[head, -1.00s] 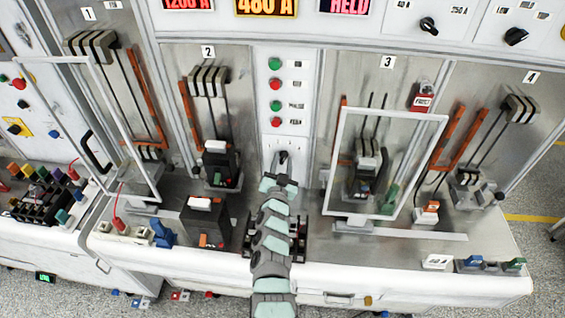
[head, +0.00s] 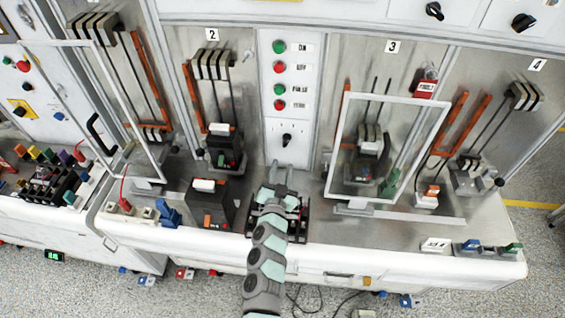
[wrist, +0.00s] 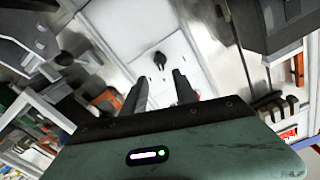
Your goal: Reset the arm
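My arm reaches up from the bottom middle of the head view. My gripper (head: 282,175) is in front of the centre panel, below a black rotary switch (head: 287,139) on a white plate. In the wrist view my gripper (wrist: 160,88) shows two dark fingers spread apart with nothing between them. The black switch (wrist: 159,60) lies beyond the fingertips with a gap, and nothing is held. Part of a dark device on the bench is hidden under my wrist.
Red and green buttons (head: 280,75) line the centre panel. Bay 2 holds a black breaker (head: 225,150); another breaker (head: 208,203) stands on the bench left of my arm. A clear framed door (head: 389,150) stands before bay 3.

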